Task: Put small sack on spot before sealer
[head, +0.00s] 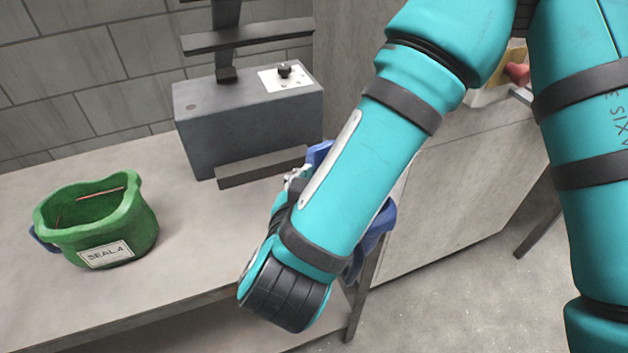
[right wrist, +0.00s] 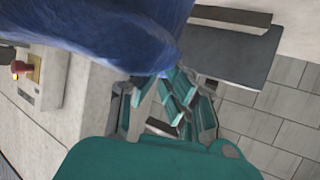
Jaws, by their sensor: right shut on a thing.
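A blue sack (right wrist: 110,35) fills the upper left of the right wrist view. My right gripper (right wrist: 172,95) is shut on its edge there. In the head view parts of the blue sack (head: 375,240) show on both sides of my right forearm, which hides the rest of it and most of the gripper. The sack is at the right end of the bench, just in front of the sealer. The sealer (head: 250,125) is a dark grey box with a low front ledge (head: 262,167) and a press arm above. Any marked spot is hidden or not distinguishable. My left gripper is out of view.
A green open sack (head: 105,240) labelled "SEAL 4" stands on the bench (head: 190,225) at the left. The bench between it and the sealer is clear. A second counter (head: 450,200) stands at the right, with a red button (right wrist: 22,68) on a yellow base.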

